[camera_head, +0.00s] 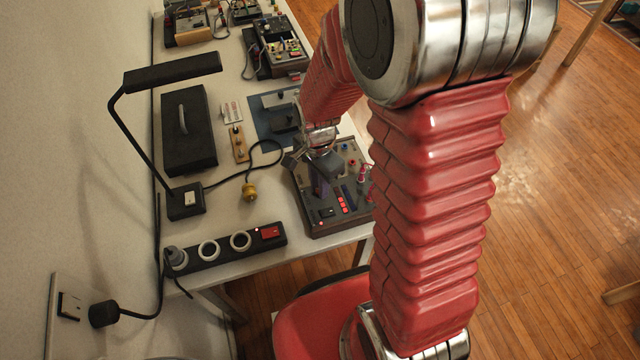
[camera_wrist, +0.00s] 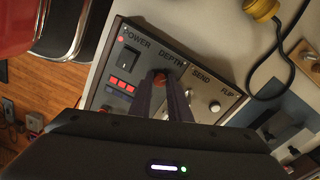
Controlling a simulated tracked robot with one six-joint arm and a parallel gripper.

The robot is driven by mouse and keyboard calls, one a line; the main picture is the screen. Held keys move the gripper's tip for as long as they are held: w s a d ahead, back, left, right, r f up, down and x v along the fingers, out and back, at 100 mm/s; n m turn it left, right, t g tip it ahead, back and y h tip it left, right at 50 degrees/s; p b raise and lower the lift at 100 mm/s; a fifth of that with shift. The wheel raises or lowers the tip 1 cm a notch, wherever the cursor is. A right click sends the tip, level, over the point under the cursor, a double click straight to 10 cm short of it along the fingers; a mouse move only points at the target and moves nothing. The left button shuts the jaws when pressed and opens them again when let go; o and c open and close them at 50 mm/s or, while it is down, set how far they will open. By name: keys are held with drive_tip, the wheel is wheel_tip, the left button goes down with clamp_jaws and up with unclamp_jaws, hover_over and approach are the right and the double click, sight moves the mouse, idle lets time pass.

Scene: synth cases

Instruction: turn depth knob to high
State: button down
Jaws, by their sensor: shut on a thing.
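The control box (camera_wrist: 110,72) is a dark-framed grey panel labelled POWER, DEPTH, SEND and FLIP in the wrist view. In the head view the box (camera_head: 345,226) lies on the table below my gripper (camera_head: 318,178). The depth knob (camera_wrist: 160,80) is orange-red, just under the DEPTH label. My gripper (camera_wrist: 163,88) is shut on it from above. The fingers hide most of the knob, so its pointer and setting cannot be read. A black power switch (camera_wrist: 129,61) with a lit red lamp and several red lit blocks (camera_wrist: 121,85) are beside it.
A power strip (camera_head: 223,250) with a red switch lies near the table's front edge. A black desk lamp (camera_head: 172,72), a yellow plug (camera_head: 249,191) on a black cable and a black case (camera_head: 188,130) stand left. More devices (camera_head: 275,45) are at the far end.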

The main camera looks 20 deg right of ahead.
drive_tip(key=m, duration=0.4)
drive_tip(key=shift+w+d+r+m, duration=0.1)
drive_tip(key=shift+w+m, duration=0.05)
drive_tip(key=shift+m, duration=0.15)
drive_tip(key=m, duration=0.4)
drive_tip(key=shift+m, duration=0.3)
drive_tip(key=m, duration=0.4)
drive_tip(key=shift+y, duration=0.3)
drive_tip(key=m, duration=0.5)
drive_tip(key=c, duration=1.7)
unclamp_jaws()
drive_tip(key=shift+s, duration=0.2)
drive_tip(key=shift+o, duration=0.2)
